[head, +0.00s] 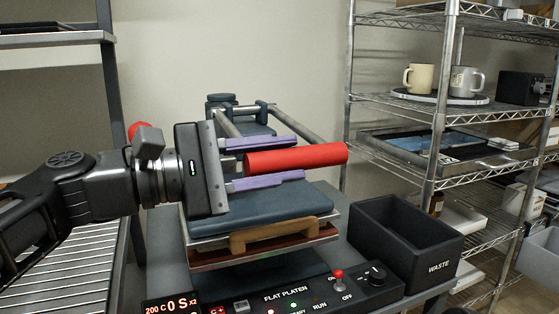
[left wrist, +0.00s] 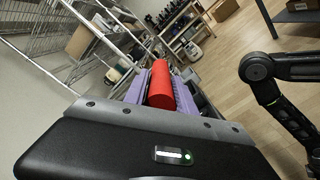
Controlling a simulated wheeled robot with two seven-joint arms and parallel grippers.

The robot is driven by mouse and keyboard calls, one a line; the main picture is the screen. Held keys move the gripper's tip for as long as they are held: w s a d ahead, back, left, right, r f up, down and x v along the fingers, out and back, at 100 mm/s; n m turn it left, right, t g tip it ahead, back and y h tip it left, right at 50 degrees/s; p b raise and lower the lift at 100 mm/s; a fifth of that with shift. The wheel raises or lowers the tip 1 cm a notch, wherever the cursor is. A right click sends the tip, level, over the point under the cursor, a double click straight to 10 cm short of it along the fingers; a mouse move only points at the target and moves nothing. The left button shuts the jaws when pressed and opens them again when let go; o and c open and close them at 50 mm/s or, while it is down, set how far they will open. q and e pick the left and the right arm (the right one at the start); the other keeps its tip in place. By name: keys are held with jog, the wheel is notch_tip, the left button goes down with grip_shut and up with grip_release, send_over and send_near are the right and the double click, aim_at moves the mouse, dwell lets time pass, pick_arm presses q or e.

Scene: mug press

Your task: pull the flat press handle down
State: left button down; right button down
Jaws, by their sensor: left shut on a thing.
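The flat press handle (head: 305,158) is a red cylinder standing out over the press. My left gripper (head: 268,163) comes in from the left with its two purple fingers above and below the handle, shut on it. In the left wrist view the red handle (left wrist: 161,84) lies between the purple fingers (left wrist: 184,100). The flat press has a blue-grey upper platen (head: 265,208) with a wooden-coloured grip (head: 275,236) at its front edge. A dark red plate lies under it. My right gripper is in neither view.
A black bin marked WASTE (head: 405,240) stands right of the press. The FLAT PLATEN control panel (head: 320,290) is in front. A wire shelf (head: 440,110) with a cream mug (head: 419,78) and a grey mug (head: 466,81) is at the right. A wire rack (head: 75,255) stands at the left.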

pick_arm(q)
jog(key=shift+w+f, duration=0.2)
jog(key=shift+f, duration=0.4)
jog(key=c, duration=1.1)
grip_release()
jog(key=shift+r, duration=0.1)
jog(key=shift+a, duration=0.15)
jog(key=shift+s+a+r, duration=0.1)
jog(key=shift+a, duration=0.2)
jog(key=p+v, duration=0.1)
jog(key=v, duration=0.6)
